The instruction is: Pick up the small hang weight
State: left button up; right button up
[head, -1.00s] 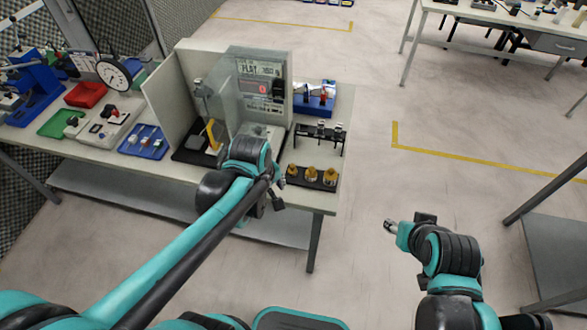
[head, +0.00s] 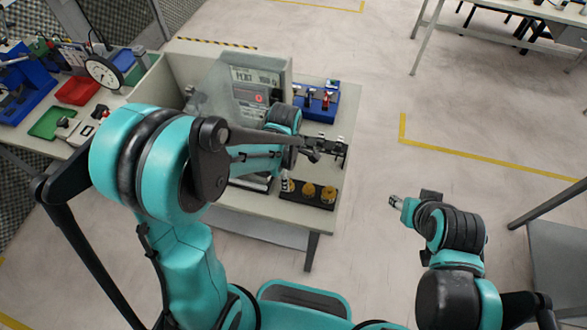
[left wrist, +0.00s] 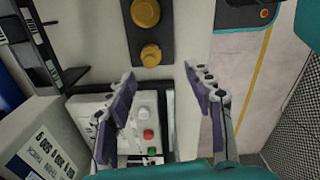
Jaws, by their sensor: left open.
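Brass weights stand on a black strip (head: 317,199) at the right front of the bench in the head view. The small hang weight (head: 290,185) looks to be the leftmost one, partly covered by my left gripper (head: 284,172). In the left wrist view the small weight (left wrist: 151,54) sits at the strip's near end, with a larger brass weight (left wrist: 145,12) beyond it. My left gripper (left wrist: 160,78) is open and empty, its fingers spread to either side below the small weight. My right gripper (head: 393,202) is over the floor, right of the bench; its jaws are too small to judge.
A black rack (head: 328,146) and a blue holder (head: 317,102) stand behind the weights. A balance with a digital display (head: 258,82) and clear shield stands left of them. A panel with red and green buttons (left wrist: 148,134) lies beneath my left gripper. The bench's right edge is close.

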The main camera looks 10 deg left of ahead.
pick_arm(q)
jog(key=shift+w+f, duration=0.1)
jog(key=shift+w, duration=0.25)
jog(key=shift+w+f, duration=0.15)
jog(key=shift+f, duration=0.2)
jog(key=f, duration=0.2)
jog(key=f+b, duration=0.1)
jog(key=f, duration=0.1)
jog(key=f+b, duration=0.1)
jog(key=f, duration=0.2)
jog(key=shift+w+d, duration=0.1)
jog(key=shift+w, duration=0.2)
pick_arm(e)
jog(key=shift+w+f, duration=0.25)
jog(key=shift+f, duration=0.85)
pick_arm(q)
grip_shut()
